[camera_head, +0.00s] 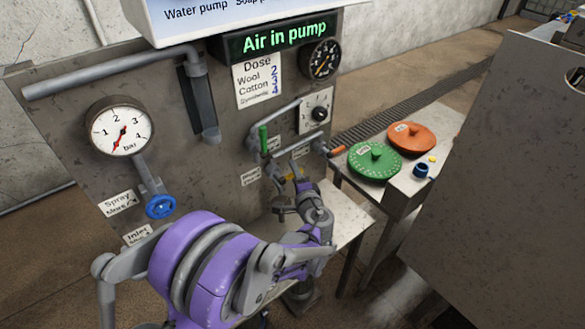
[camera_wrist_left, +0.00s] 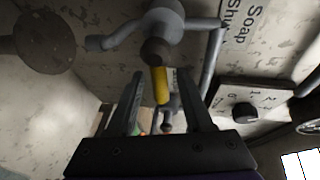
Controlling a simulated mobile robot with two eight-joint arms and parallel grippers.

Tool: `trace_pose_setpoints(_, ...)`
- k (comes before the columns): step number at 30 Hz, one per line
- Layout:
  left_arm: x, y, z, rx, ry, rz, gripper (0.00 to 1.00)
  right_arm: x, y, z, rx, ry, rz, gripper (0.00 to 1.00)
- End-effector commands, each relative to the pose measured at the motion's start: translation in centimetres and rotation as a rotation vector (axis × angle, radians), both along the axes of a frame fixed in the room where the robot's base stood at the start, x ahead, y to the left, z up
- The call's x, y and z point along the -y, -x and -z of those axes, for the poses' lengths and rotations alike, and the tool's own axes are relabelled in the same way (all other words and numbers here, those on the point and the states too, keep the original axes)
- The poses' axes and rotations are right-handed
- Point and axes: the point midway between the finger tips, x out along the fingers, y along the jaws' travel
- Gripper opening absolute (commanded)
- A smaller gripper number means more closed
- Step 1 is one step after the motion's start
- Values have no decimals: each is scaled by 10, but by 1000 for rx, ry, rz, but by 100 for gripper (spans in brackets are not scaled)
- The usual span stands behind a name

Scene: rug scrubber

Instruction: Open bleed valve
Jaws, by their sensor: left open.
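A small valve with a yellow lever (camera_wrist_left: 160,86) shows in the left wrist view, hanging from a grey pipe fitting (camera_wrist_left: 165,20). In the head view a bit of yellow (camera_head: 291,177) shows at the panel, mostly hidden by my arm; I cannot read its tag. My left gripper (camera_wrist_left: 165,82) is open, with its two dark fingers to either side of the yellow lever and no clear contact. In the head view my left gripper (camera_head: 294,186) is at the lower pipes of the panel. The display (camera_head: 280,38) reads "Air in pump". My right gripper is not in view.
Close by are a green lever (camera_head: 263,138), an orange handle (camera_head: 337,150) and a selector knob (camera_head: 319,113). A gauge (camera_head: 119,127) and blue handwheel (camera_head: 160,206) are at left. Green (camera_head: 374,161) and orange (camera_head: 411,137) discs lie on a side table. A large panel (camera_head: 500,190) blocks the right.

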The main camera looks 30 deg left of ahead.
Motion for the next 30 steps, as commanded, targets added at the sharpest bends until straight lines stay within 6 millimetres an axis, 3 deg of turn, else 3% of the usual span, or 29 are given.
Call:
trace_pose_setpoints(6,-17,-17,4,0,0,-1,51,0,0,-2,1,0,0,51)
trace_pose_setpoints(16,-20,-20,5,0,0,0,51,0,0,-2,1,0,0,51)
trace_pose_setpoints(17,-20,-20,5,0,0,0,49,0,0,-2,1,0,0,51)
trace_pose_setpoints(25,-19,-20,5,0,0,0,0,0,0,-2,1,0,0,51)
trace_pose_setpoints(30,-19,-20,5,0,0,0,0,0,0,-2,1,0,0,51)
